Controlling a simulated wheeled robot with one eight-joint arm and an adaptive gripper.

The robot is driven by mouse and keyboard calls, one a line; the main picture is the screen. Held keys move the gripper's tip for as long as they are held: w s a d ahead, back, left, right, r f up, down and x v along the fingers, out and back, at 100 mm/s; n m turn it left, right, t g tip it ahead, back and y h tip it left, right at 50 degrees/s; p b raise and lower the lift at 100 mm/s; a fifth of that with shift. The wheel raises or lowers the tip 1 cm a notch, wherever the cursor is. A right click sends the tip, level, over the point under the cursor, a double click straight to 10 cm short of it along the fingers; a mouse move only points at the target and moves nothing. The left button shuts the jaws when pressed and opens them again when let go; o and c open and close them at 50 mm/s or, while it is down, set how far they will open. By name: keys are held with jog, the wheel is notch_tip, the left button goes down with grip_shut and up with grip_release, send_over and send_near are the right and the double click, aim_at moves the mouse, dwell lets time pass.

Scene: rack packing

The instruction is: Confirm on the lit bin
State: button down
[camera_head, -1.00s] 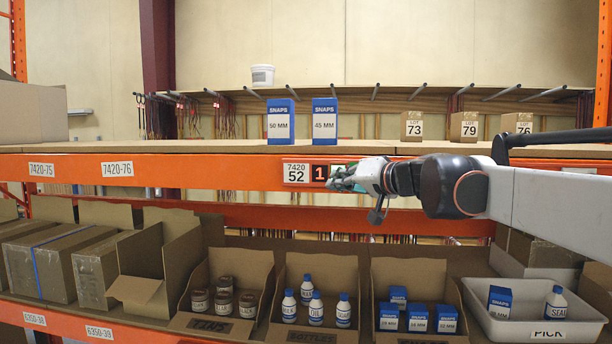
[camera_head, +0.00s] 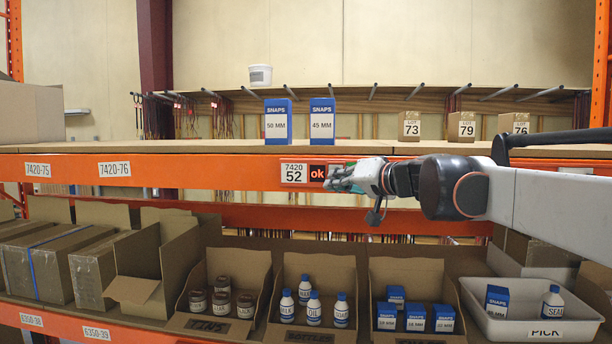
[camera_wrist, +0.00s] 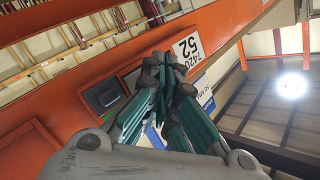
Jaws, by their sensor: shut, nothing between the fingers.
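The lit bin display (camera_head: 317,172) on the orange shelf beam reads "ok" in black on red. It sits just right of the white label "7420 52" (camera_head: 294,172), which also shows in the wrist view (camera_wrist: 188,48). My gripper (camera_head: 338,178) is shut and empty, its fingertips at the right edge of the display and hiding part of it. In the wrist view the closed teal fingers (camera_wrist: 158,62) point at the beam beside the label. A dark square button in a housing (camera_wrist: 104,94) shows left of the fingers there. Whether the fingertips touch the beam I cannot tell.
Two blue-and-white SNAPS boxes (camera_head: 278,122) stand on the shelf above the display. Small LOT boxes (camera_head: 461,126) stand farther right.

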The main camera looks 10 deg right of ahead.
jog(key=shift+s+a, duration=0.1)
jog(key=shift+s, duration=0.2)
